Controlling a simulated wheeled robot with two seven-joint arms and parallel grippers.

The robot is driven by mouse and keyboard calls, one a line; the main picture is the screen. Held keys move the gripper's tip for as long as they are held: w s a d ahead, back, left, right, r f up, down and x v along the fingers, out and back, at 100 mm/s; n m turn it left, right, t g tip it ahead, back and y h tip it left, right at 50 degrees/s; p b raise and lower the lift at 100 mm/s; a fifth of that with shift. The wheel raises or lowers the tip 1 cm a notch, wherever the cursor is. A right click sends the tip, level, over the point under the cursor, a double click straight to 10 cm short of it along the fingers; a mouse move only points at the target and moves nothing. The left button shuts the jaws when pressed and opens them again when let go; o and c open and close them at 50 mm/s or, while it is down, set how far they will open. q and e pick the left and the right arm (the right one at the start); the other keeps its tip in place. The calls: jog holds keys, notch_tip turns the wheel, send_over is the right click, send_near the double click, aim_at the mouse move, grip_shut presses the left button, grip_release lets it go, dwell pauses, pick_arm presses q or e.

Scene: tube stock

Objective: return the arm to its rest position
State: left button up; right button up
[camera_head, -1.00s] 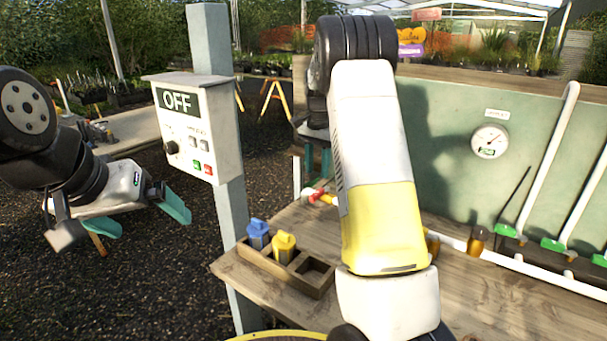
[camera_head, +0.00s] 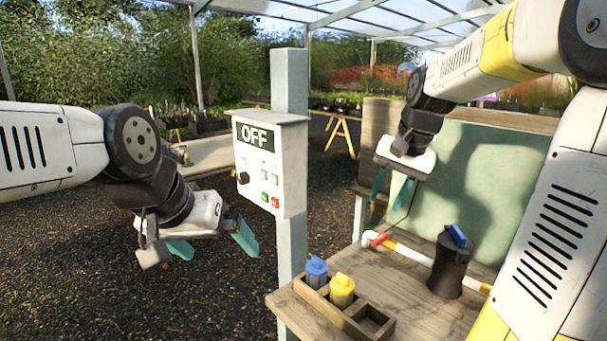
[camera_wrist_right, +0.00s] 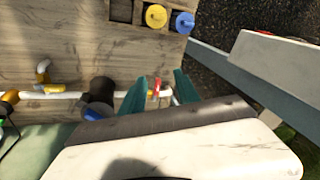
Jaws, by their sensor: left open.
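My right gripper (camera_head: 389,196) hangs above the back left part of the wooden bench (camera_head: 415,312), its teal fingers pointing down. The fingers are apart with nothing between them, and they also show apart in the right wrist view (camera_wrist_right: 158,88). Below it, a white pipe with a red fitting (camera_head: 374,238) lies on the bench, separate from the fingers. My left gripper (camera_head: 212,244) is at the left, in front of the control box, with its teal fingers apart and empty. My right arm's upper links cover the right side of the head view.
A control box (camera_head: 270,165) reading OFF is on a grey post (camera_head: 290,80). A wooden rack (camera_head: 340,318) holds a blue-capped (camera_head: 316,270) and a yellow-capped piece (camera_head: 342,289); one compartment is empty. A black vessel (camera_head: 449,265) with a blue part stands on the bench.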

jog(key=s+a+n+t, duration=0.1)
jog(key=s+a+n, duration=0.1)
jog(key=s, duration=0.7)
jog(key=s+a+n+t, duration=0.2)
jog(key=s+n, duration=0.1)
jog(key=s, duration=0.5)
jog(key=shift+s+a+f+n, duration=0.3)
jog(key=shift+s+f, duration=0.05)
jog(key=shift+f, duration=0.05)
